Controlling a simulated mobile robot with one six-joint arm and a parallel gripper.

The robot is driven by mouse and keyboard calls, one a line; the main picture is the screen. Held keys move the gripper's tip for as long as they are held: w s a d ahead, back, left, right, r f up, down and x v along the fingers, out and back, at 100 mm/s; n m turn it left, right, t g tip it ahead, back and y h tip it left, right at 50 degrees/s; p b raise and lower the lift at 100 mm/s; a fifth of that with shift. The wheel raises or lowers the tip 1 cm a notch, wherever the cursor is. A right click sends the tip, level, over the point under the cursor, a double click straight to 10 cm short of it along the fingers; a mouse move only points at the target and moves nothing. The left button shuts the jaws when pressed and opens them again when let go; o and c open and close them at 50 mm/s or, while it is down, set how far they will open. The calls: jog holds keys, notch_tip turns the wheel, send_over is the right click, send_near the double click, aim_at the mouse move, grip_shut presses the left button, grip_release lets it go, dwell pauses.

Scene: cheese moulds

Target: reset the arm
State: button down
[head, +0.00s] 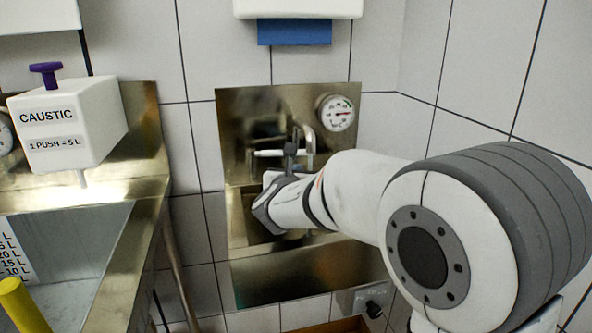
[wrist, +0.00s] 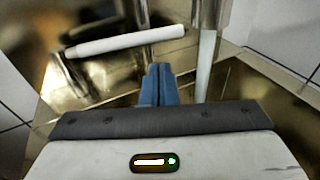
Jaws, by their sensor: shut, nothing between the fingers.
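My arm (head: 350,190) reaches from the right across the head view towards a metal wall panel (head: 235,110). My gripper (wrist: 158,72) shows in the wrist view with its two blue fingers together, shut and empty. In the head view its fingertips are hidden behind my wrist. The fingers point at the metal fixture, just below a white bar (wrist: 124,43) that crosses the wrist view. The same white bar (head: 268,153) shows in the head view, above my wrist. I cannot tell whether the fingers touch anything.
A round gauge (head: 336,113) sits on the panel's upper right. A white caustic dispenser (head: 65,125) with a purple knob stands over a steel sink (head: 125,230) at left. A dispenser with blue paper (head: 295,32) hangs above.

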jog(key=s+r+p, duration=0.1)
jog(key=s, duration=0.8)
jog(key=s+d+r+m+g+h+p, duration=0.2)
jog(key=s+d+m+g+p, duration=0.35)
jog(key=d+m, duration=0.4)
jog(key=s+d+r+m+g+h+p, duration=0.2)
jog(key=s+d+m+g+h+p, duration=0.15)
jog(key=s+d+m+p, duration=0.45)
jog(key=s+r+m+g+y+p, duration=0.1)
jog(key=s+m+g+y+p, duration=0.1)
jog(key=m, duration=0.6)
jog(key=s+r+m+g+y+p, duration=0.2)
jog(key=s+m+y+p, duration=0.3)
jog(key=s+m, duration=0.4)
jog(key=shift+s+r+g+y+p, duration=0.15)
jog(key=shift+r+g+y+p, duration=0.15)
jog(key=shift+g+y, duration=0.15)
